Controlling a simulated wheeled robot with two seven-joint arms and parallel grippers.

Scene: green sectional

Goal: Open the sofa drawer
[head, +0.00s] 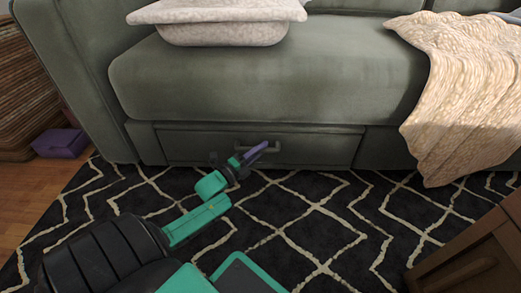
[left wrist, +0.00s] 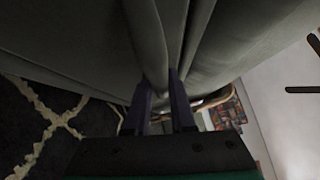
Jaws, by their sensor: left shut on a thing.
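The sofa drawer (head: 325,148) is a wide grey-green panel low in the base of the green sofa (head: 270,75). Its front looks flush with the base, with no clear gap around it. A small bar handle (head: 272,146) sits near the middle of the panel. My left gripper (head: 256,152) reaches it from the front, and its purple fingers are shut on the handle. In the left wrist view, the two dark fingers (left wrist: 160,108) close around a grey-green bar; their tips are partly hidden in shadow. My right gripper is not in view.
A black rug (head: 330,225) with cream lines covers the floor before the sofa. A wooden cabinet (head: 475,250) stands at lower right. A cream blanket (head: 460,85) hangs over the sofa's right side. A purple box (head: 61,143) lies on the floor at left.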

